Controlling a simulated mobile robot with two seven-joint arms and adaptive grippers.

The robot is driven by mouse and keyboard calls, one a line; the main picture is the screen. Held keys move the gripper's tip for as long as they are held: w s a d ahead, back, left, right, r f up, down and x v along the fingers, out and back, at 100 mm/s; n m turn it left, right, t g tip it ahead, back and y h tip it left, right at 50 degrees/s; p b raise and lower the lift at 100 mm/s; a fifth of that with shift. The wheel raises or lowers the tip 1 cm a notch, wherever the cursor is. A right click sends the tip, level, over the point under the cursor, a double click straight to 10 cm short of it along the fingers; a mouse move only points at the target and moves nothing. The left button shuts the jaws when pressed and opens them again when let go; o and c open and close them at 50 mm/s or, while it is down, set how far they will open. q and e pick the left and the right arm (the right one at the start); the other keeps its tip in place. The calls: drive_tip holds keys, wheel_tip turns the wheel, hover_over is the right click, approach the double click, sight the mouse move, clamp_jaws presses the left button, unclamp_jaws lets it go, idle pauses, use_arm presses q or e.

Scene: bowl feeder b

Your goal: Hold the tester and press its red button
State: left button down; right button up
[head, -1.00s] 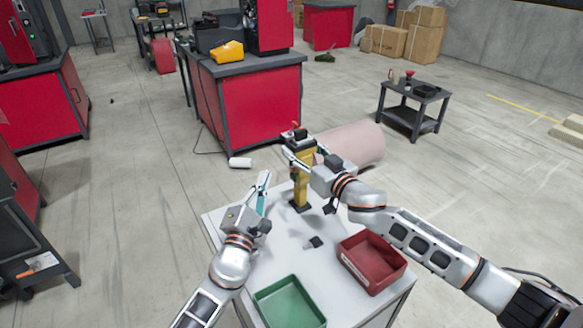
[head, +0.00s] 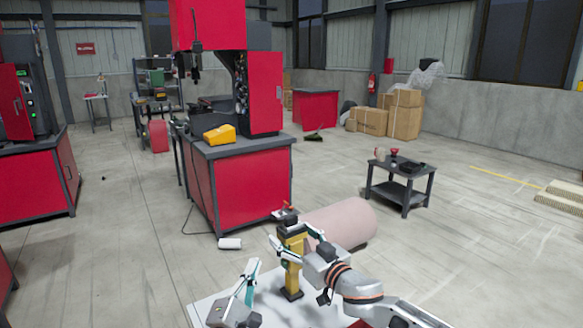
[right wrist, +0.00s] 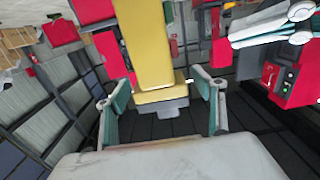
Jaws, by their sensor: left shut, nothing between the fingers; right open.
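The tester is a yellow upright body (head: 292,280) with a dark head and a small red part at its top. It stands on a dark foot on the white table in the head view. My right gripper (head: 294,238) is open, with its fingers either side of the tester's upper body. In the right wrist view the yellow body (right wrist: 150,50) shows between the spread fingers; I cannot tell whether they touch it. My left gripper (head: 251,270) is shut and empty, left of the tester and apart from it, fingertips pointing up.
The white table (head: 205,308) shows only in part at the bottom. A pink cylinder (head: 345,222) lies on the floor behind the tester. A red workbench (head: 250,190) stands behind, and a small dark table (head: 402,188) stands farther right.

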drive_tip(key=p+v, duration=0.2)
drive_tip(key=v, duration=1.7)
drive_tip(key=shift+s, duration=0.2)
drive_tip(key=shift+d, duration=0.15)
